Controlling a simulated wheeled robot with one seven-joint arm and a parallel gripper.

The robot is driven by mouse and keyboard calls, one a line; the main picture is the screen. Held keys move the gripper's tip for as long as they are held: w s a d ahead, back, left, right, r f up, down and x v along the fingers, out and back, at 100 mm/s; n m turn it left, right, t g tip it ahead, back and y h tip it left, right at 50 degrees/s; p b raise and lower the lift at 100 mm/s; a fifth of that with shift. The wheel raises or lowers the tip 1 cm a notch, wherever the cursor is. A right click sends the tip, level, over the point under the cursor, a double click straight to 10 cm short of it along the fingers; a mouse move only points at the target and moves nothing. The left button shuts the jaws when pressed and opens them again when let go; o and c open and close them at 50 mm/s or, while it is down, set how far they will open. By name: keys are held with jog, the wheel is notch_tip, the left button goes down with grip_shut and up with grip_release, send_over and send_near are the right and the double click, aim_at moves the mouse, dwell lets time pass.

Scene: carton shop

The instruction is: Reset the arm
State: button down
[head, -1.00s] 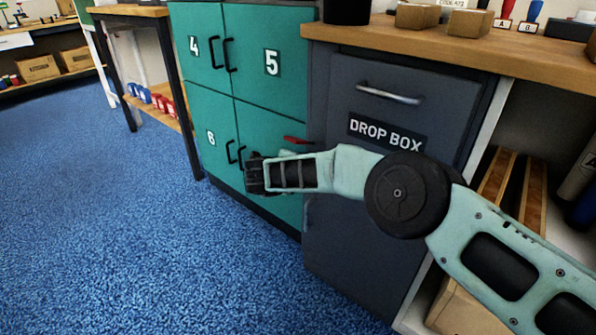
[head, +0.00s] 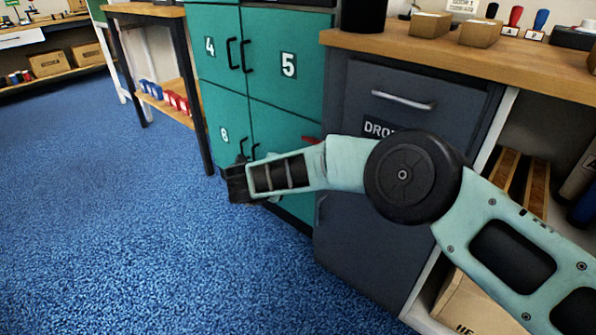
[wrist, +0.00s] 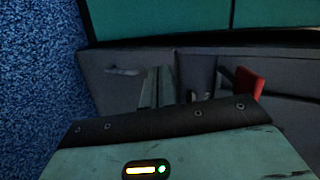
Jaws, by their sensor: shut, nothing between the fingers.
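My arm stretches from the lower right of the head view toward the teal lockers (head: 289,93). It ends in my dark gripper (head: 238,184), in front of the lower locker doors in the picture. The gripper is shut and empty. The fingertips are small and dark there, and I cannot tell whether they touch anything. In the wrist view, teal panels (wrist: 170,20) cross the top and a red piece (wrist: 249,84) stands right of the middle.
A dark grey drop box cabinet (head: 355,215), its label partly hidden by my arm, stands right of the lockers under a wooden counter (head: 475,58). Small cartons (head: 430,24) sit on the counter. A shelf table (head: 150,12) is behind left. The blue floor (head: 100,220) at left is open.

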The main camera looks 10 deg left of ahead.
jog(key=s+a+r+n+y, duration=0.2)
jog(key=a+r+n+y, duration=0.15)
jog(key=r, duration=0.35)
jog(key=s+a+r+n+y, duration=0.1)
jog(key=a+r+n+y, duration=0.25)
jog(key=r, duration=0.45)
jog(key=s+d+r+n+g+y, duration=0.25)
jog(key=s+r+n+y, duration=0.3)
jog(key=s+n, duration=0.3)
jog(key=s+d+f+n+g+h, duration=0.2)
jog(key=s+d+n+g+h, duration=0.15)
jog(key=s+d, duration=0.7)
jog(key=s+d+f+n+g+h, duration=0.1)
jog(key=s+d+n+g+h, duration=0.2)
jog(key=s+d+n, duration=0.75)
jog(key=s+d+f+m+g+h, duration=0.1)
jog(key=s+d+f+g+h, duration=0.35)
jog(key=d, duration=1.15)
notch_tip(320, 180, up, 33)
jog(key=s+t+y+p, duration=0.1)
jog(key=t+p, duration=0.1)
jog(key=p, duration=2.8)
jog(key=shift+s+d+f+y, duration=0.15)
jog(key=shift+s+d+y, duration=0.05)
jog(key=shift+s+y, duration=0.15)
